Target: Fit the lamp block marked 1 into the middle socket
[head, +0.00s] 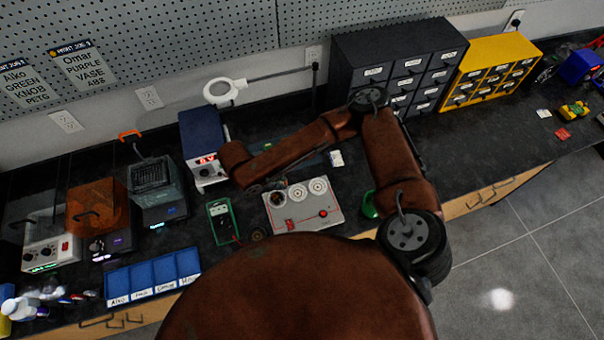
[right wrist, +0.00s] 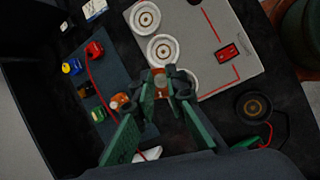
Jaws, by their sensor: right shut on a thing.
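The grey socket board (head: 335,208) lies on the dark bench, with white round sockets in a row along its back edge. The middle socket (head: 297,193) looks empty; it also shows in the right wrist view (right wrist: 162,50). My right gripper (right wrist: 168,88) is shut on a small orange-brown block (right wrist: 158,80), the lamp block by its place in the jaws; no number is readable. The block is beside the left socket (right wrist: 184,83), which the fingers partly cover. I cannot tell its height above the board. In the head view my right arm hides most of the gripper. My left gripper is not in view.
A blue-grey mat (right wrist: 108,70) beside the board holds small red, blue and orange parts. A black round piece (right wrist: 254,107) and a green meter (head: 222,221) lie left of the board. A power supply (head: 203,150) and drawer cabinets (head: 395,60) stand behind.

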